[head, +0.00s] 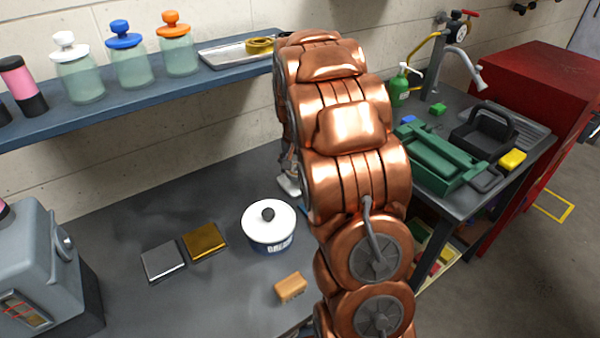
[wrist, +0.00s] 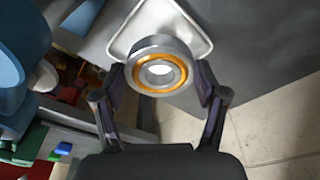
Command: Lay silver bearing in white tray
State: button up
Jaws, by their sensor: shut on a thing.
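The silver bearing (wrist: 160,46), a thick ring with an orange inner band, is in the wrist view. My gripper (wrist: 163,82) is shut on it, one finger at each side. The white tray (wrist: 203,42), with a raised rim and rounded corners, shows behind the bearing at the top of the wrist view. The bearing overlaps the tray's near edge in the picture; I cannot tell whether they touch. In the head view my copper arm hides the gripper, the bearing and most or all of the tray.
On the grey bench (head: 130,220) stand a white-lidded pot (head: 270,225), a silver square (head: 163,262), a gold square (head: 205,242) and an orange-brown block (head: 291,288). A blue shelf (head: 130,110) with jars is above. A green toolbox (head: 435,160) is at right.

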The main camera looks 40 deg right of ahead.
aim_at(298, 183)
jog(key=shift+d+f, duration=0.1)
jog(key=shift+f, duration=1.6)
jog(key=shift+f, duration=0.2)
jog(key=o, duration=1.5)
jog(key=r, duration=0.2)
jog(key=r+b, duration=0.1)
jog(key=r, duration=0.1)
jog(key=r+b, duration=0.1)
jog(key=r, duration=0.1)
jog(key=shift+s+a+r, duration=0.25)
jog(key=shift+a+r, duration=0.05)
jog(key=shift+a, duration=0.05)
jog(key=shift+s+a+r, duration=0.1)
jog(key=shift+s+r, duration=0.05)
jog(key=shift+r, duration=0.45)
